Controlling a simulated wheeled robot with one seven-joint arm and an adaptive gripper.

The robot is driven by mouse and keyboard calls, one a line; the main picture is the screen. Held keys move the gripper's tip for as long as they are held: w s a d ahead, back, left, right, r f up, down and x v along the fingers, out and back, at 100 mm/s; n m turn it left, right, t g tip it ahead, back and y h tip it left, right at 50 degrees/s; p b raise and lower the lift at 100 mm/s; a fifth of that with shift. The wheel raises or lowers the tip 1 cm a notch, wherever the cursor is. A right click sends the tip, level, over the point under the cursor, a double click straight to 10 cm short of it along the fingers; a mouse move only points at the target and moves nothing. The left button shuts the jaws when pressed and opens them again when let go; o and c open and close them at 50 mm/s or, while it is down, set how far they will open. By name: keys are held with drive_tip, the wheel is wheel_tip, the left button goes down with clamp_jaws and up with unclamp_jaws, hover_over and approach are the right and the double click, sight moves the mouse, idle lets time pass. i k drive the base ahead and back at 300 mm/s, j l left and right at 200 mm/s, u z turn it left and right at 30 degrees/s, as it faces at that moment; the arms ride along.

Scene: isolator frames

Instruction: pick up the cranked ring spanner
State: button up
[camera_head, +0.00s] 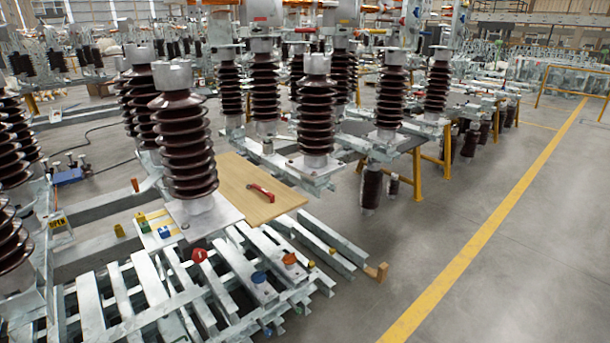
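A small red, elongated, slightly bent object (262,193) lies on a light wooden board (233,181) near the middle of the picture. It is too small for me to tell whether it is the cranked ring spanner. Nothing else in view can be clearly made out as a spanner. My gripper and arm are not in view.
Tall brown ribbed insulators (185,145) on metal frames stand close behind and left of the board. Slatted galvanised bars (150,300) with red, blue and orange pieces lie in front. Clear grey floor (540,270) with a yellow line (490,232) is at the right.

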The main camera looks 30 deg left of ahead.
sight(257, 187)
drive_tip(key=u, duration=2)
